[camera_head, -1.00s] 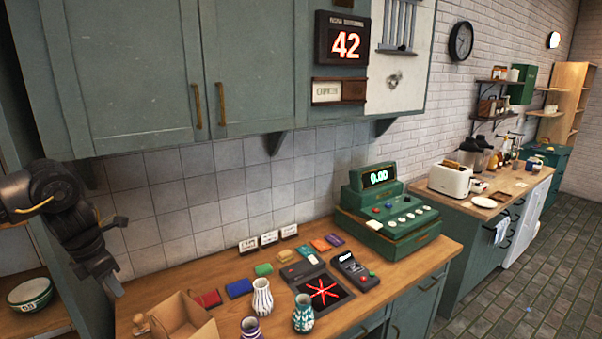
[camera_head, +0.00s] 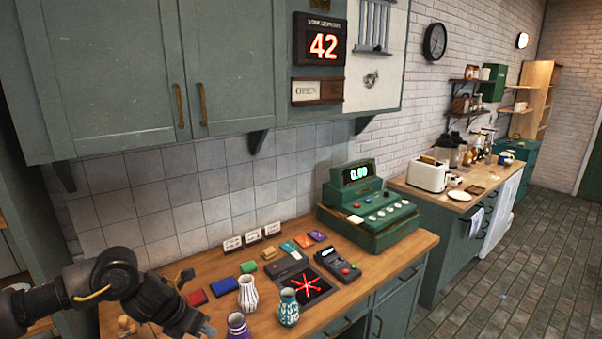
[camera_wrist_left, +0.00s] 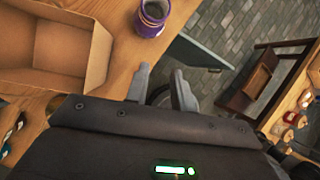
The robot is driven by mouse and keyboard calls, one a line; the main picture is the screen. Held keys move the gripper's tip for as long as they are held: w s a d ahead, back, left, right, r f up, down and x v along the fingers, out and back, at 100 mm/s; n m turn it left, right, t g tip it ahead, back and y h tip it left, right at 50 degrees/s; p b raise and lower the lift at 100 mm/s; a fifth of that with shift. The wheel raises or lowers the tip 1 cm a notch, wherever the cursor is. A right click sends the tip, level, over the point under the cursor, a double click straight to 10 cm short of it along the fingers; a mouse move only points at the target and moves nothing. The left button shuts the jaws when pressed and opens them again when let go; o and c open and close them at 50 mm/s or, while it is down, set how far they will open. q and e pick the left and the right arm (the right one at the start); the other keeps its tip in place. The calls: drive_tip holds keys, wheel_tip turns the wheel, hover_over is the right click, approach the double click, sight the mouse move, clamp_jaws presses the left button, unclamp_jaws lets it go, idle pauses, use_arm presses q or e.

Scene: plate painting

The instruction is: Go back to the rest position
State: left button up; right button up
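My left arm comes in from the lower left in the head view, low over the counter's left end. My left gripper (camera_head: 206,328) points down and right near the bottom edge. In the left wrist view its two fingers (camera_wrist_left: 162,82) stand apart with nothing between them, so it is open and empty. An open cardboard box (camera_wrist_left: 62,50) is left of the fingers there, and a purple cup-like vessel (camera_wrist_left: 152,18) is just beyond them. My right gripper is in neither view.
The wooden counter (camera_head: 375,260) holds a white vase (camera_head: 248,296), a teal vase (camera_head: 289,308), a purple vase (camera_head: 238,328), colored blocks, a screen with a red figure (camera_head: 306,287) and a green cash register (camera_head: 368,210). Teal cabinets (camera_head: 110,75) hang above. Tiled floor (camera_head: 530,245) is clear at right.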

use_arm(q)
drive_tip(key=s+d+f+n+t+h, duration=0.2)
drive_tip(key=s+d+n, duration=0.3)
drive_tip(key=d, duration=0.4)
drive_tip(key=s+d+f+n+t+h, duration=0.15)
drive_tip(key=s+d+n, duration=0.25)
drive_tip(key=d+n, duration=0.45)
drive_tip(key=s+a+f+n+g+y, duration=0.2)
drive_tip(key=s+a+f+n+y, duration=0.25)
drive_tip(key=s+a+n, duration=0.65)
drive_tip(key=s+a+f+n+g+y, duration=0.25)
drive_tip(key=s+a+f+n, duration=0.35)
drive_tip(key=s+n, duration=0.75)
wheel_tip(320, 180, down, 30)
drive_tip(key=g+b, duration=0.1)
drive_tip(key=b, duration=0.6)
drive_tip(key=s+a+f+b, duration=0.1)
drive_tip(key=s+f+b, duration=0.1)
drive_tip(key=s+f, duration=0.3)
drive_tip(key=s+a+f+g+b, duration=0.1)
drive_tip(key=s+f+b, duration=0.2)
drive_tip(key=f, duration=0.9)
drive_tip(key=s+a+f+b, duration=0.2)
drive_tip(key=s+f, duration=0.6)
drive_tip(key=s, duration=0.1)
drive_tip(key=shift+s+f+n, duration=0.25)
drive_tip(key=shift+f+n, duration=0.05)
drive_tip(key=shift+f, duration=0.1)
